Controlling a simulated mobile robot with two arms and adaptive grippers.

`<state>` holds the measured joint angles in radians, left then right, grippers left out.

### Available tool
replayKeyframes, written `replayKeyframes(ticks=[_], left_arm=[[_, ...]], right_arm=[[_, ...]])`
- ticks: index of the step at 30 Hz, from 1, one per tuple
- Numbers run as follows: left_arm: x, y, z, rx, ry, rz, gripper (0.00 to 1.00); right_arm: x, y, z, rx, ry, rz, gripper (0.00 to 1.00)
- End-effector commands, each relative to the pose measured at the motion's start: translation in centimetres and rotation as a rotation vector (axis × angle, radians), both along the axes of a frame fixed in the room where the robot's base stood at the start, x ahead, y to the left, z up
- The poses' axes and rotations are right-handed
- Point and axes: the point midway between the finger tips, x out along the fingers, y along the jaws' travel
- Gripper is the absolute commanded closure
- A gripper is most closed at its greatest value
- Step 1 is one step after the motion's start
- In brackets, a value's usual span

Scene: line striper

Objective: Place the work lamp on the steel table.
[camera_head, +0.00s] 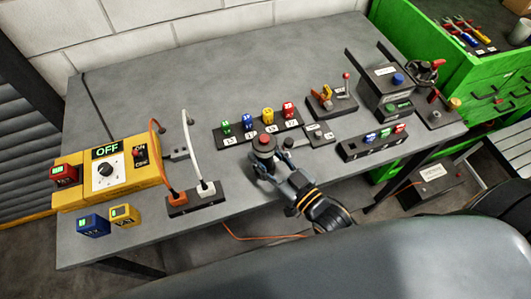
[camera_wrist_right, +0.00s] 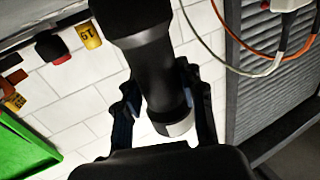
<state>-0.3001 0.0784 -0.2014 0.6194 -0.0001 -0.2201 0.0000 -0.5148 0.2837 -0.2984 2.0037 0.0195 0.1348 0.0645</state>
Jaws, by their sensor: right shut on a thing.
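My right gripper (camera_head: 272,165) is shut on a dark cylindrical body with a wider head, which looks like the work lamp (camera_head: 264,142). A red cap shows on its top in the head view. In the right wrist view the lamp (camera_wrist_right: 153,70) runs between the two fingers (camera_wrist_right: 163,105), with a pale band at its lower end. The grey steel table (camera_head: 300,60) lies under the gripper and lamp. I cannot tell whether the lamp touches the tabletop. My left gripper is not in view.
A yellow control box (camera_head: 105,172) marked OFF and a socket strip (camera_head: 197,198) with cables stand at left. A rack of coloured blocks (camera_head: 257,130) is just behind the lamp. Devices crowd the right, beside a green cabinet (camera_head: 450,80). The table's back middle is clear.

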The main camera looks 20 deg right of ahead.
Motion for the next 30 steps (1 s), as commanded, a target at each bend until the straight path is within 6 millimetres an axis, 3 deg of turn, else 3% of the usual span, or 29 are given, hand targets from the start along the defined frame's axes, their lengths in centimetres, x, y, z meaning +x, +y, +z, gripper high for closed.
replayKeyframes(ticks=[10, 11, 14, 25, 30], left_arm=[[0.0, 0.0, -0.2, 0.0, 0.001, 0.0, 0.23], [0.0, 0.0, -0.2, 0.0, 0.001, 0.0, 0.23], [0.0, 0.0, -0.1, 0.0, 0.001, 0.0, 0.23], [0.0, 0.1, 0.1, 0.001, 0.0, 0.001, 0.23], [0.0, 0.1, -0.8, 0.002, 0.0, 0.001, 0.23]], right_arm=[[0.0, 0.0, -0.3, 0.002, -0.004, 0.0, 1.0], [0.0, 0.0, -0.4, 0.0, -0.001, 0.0, 0.59], [0.0, 0.0, -0.3, 0.0, -0.001, 0.0, 0.38], [0.0, 0.0, 0.1, 0.001, -0.002, 0.0, 0.37], [-2.2, -0.9, -0.4, -0.001, 0.003, 0.0, 0.37]])
